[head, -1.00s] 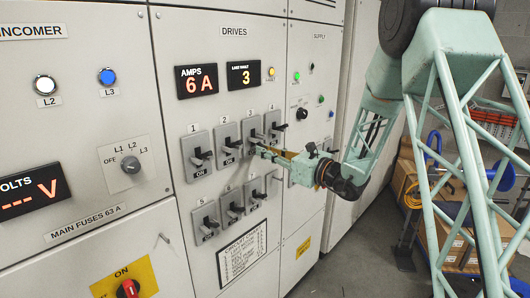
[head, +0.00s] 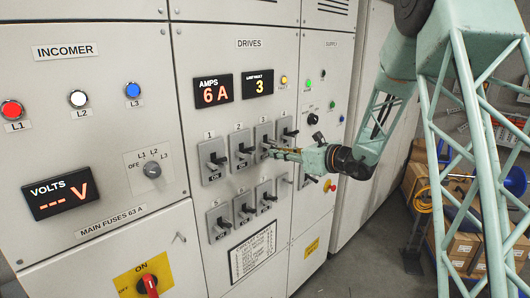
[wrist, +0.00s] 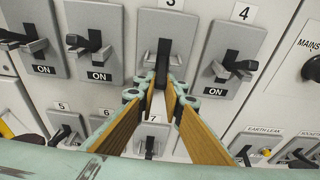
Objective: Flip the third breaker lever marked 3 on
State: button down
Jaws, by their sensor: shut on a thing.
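The breaker marked 3 is a grey plate (head: 263,130) in the upper row of the DRIVES panel, and it shows at top centre in the wrist view (wrist: 178,32). Its black lever (wrist: 163,56) sticks out from the plate. My gripper (wrist: 162,80) is at this lever, its two tan-sided fingers converging from below and closed on the lever's end. In the head view my gripper (head: 270,151) reaches in from the right and partly hides the lever. The lower part of plate 3 is covered by the fingertips, so its label there is hidden.
Breakers 2 (wrist: 95,22) and 4 (wrist: 236,38) stand close on either side. Breaker 7 (wrist: 152,136) is below, partly behind my fingers. The amps display (head: 213,91) reads 6 A. Free floor (head: 375,245) lies right of the cabinets.

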jog(key=shift+r, duration=0.15)
jog(key=c, duration=2.7)
grip_release()
jog(key=shift+s+d, duration=0.1)
jog(key=shift+d, duration=0.05)
jog(key=shift+r+v, duration=0.2)
jog(key=shift+v, duration=5.6)
